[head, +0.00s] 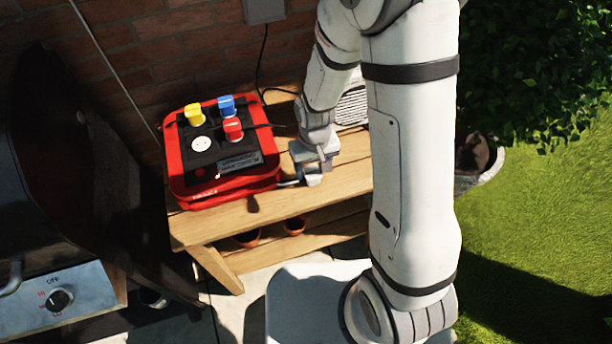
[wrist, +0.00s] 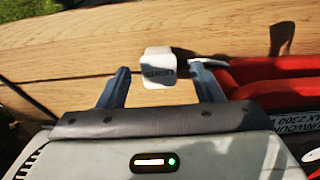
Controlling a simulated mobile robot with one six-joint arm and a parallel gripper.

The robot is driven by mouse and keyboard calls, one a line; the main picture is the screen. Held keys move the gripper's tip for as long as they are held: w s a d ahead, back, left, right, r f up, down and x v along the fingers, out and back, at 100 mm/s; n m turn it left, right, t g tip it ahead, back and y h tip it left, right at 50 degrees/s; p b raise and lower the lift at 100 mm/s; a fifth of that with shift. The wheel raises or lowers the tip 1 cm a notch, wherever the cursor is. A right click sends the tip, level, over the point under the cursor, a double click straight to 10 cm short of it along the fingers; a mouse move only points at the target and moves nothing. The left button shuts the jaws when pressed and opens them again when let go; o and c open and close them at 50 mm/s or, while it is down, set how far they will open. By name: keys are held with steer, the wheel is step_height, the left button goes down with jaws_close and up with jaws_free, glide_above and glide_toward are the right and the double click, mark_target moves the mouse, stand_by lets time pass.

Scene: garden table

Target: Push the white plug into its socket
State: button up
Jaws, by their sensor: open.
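The white plug (wrist: 158,68) lies on the wooden bench, between the tips of my gripper's two fingers in the wrist view. A strip of bench shows between it and each finger, so neither finger seems to touch it. My gripper (wrist: 161,76) is open. The white socket (head: 201,143) on the box's black top is empty. The box's red edge also shows at the right of the wrist view (wrist: 262,72).
Yellow (head: 194,114), blue (head: 226,106) and red (head: 233,129) plugs stand on the box around the white socket. A black cable runs up the brick wall behind. A grill (head: 60,300) stands at left. The bench front (head: 290,200) is mostly clear.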

mark_target(313, 173)
steer(key=shift+w+f, duration=0.2)
steer(key=shift+f, duration=0.9)
steer(key=shift+w+f, duration=0.15)
steer(key=shift+f, duration=0.95)
steer(key=c, duration=0.9)
